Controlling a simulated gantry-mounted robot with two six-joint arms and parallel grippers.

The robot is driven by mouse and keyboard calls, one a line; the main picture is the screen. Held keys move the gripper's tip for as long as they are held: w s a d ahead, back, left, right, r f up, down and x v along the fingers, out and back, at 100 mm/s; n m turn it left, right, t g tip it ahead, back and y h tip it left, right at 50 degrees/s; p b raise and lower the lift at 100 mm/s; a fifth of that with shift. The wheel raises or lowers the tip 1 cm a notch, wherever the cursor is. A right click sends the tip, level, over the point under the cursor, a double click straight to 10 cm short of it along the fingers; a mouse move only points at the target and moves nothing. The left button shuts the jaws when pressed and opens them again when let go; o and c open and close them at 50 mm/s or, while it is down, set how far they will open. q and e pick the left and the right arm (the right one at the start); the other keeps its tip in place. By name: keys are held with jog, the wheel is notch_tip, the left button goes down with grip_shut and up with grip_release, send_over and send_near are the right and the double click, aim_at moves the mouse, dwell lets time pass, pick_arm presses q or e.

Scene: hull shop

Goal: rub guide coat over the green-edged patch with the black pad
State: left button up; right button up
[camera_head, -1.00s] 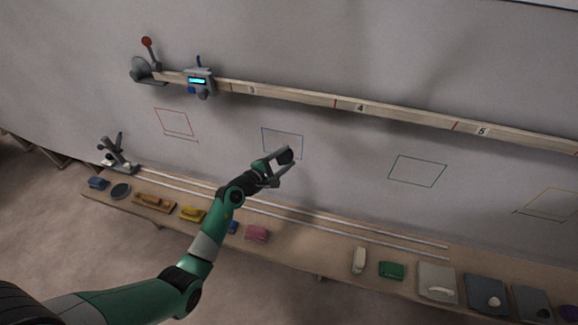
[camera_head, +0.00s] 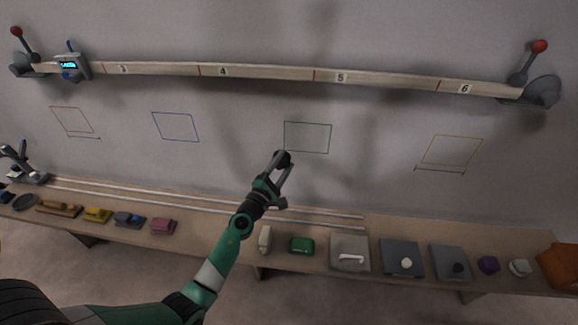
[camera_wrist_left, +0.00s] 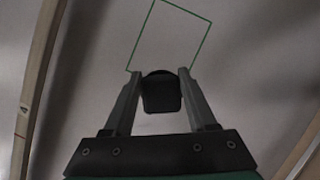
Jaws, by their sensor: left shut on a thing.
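The green-edged patch (camera_head: 307,137) is a thin green outline on the grey hull wall, right of centre in the head view. It also shows at the top of the left wrist view (camera_wrist_left: 172,36). My left gripper (camera_head: 283,178) is just below and left of the patch. It is shut on the black pad (camera_head: 282,158), a small dark rounded block. In the left wrist view the pad (camera_wrist_left: 161,92) sits between the fingers, just below the outline's lower edge. I cannot tell whether the pad touches the wall.
A numbered wooden batten (camera_head: 270,74) with a small display unit (camera_head: 70,66) runs above the patches. Red (camera_head: 75,121), blue (camera_head: 176,127) and yellow (camera_head: 452,150) outlines are on the wall. A shelf below holds blocks, a green block (camera_head: 302,246) and grey boxes.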

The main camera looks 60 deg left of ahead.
pick_arm(q)
jog(key=shift+a, duration=0.1)
jog(key=shift+a+f, duration=0.1)
jog(key=shift+a, duration=0.1)
jog(key=w+a+b, duration=0.1)
jog(key=a, duration=0.1)
jog(key=w+a+b, duration=0.2)
jog(key=shift+w+a, duration=0.15)
jog(key=shift+a, duration=0.05)
jog(key=o, duration=0.5)
jog(key=c, duration=0.6)
